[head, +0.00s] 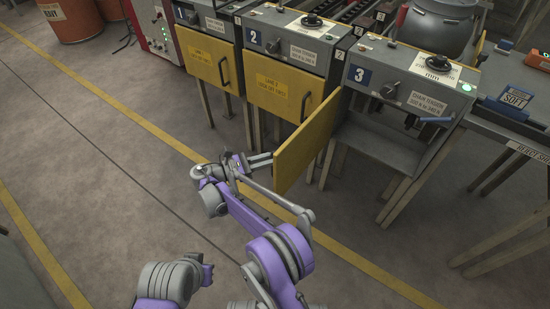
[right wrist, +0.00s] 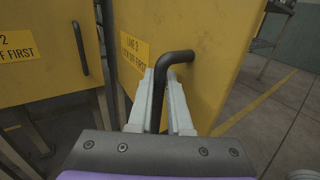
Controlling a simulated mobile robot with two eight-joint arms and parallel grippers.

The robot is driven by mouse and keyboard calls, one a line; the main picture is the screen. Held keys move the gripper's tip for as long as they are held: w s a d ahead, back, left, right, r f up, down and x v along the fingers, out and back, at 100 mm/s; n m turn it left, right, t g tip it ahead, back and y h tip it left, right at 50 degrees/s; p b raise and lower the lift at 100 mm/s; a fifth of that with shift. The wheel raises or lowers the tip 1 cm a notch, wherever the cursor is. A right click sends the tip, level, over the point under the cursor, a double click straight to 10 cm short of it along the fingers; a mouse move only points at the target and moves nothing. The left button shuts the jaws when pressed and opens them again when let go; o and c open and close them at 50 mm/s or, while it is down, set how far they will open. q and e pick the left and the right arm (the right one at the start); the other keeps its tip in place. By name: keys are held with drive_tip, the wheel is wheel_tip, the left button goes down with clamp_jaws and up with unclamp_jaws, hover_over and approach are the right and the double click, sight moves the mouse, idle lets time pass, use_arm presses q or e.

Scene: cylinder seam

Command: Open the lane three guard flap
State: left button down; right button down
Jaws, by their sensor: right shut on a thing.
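The lane three guard flap (head: 306,142) is a yellow panel. In the head view it stands swung out from the grey lane 3 station (head: 410,80), its left edge toward me, leaving the station's front bare. In the right wrist view the flap (right wrist: 205,50) bears a LANE 3 label and a dark bar handle (right wrist: 178,57). My right gripper (head: 266,159) is at the flap's near side. Its two pale fingers (right wrist: 162,88) are shut on the handle. The handle is hidden in the head view.
The lane 2 flap (head: 283,88) and the leftmost flap (head: 210,60) hang shut beside it. Wooden legs (head: 402,200) stand below the stations. A side table (head: 520,125) is at the right. The floor (head: 90,160) at the left is clear.

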drive_tip(key=shift+a, duration=0.1)
idle(0.4)
drive_tip(key=c, duration=0.8)
unclamp_jaws()
drive_tip(key=shift+w, duration=0.1)
drive_tip(key=shift+c, duration=0.2)
drive_tip(key=p+v, duration=0.1)
drive_tip(key=v, duration=0.6)
drive_tip(key=shift+a, duration=0.25)
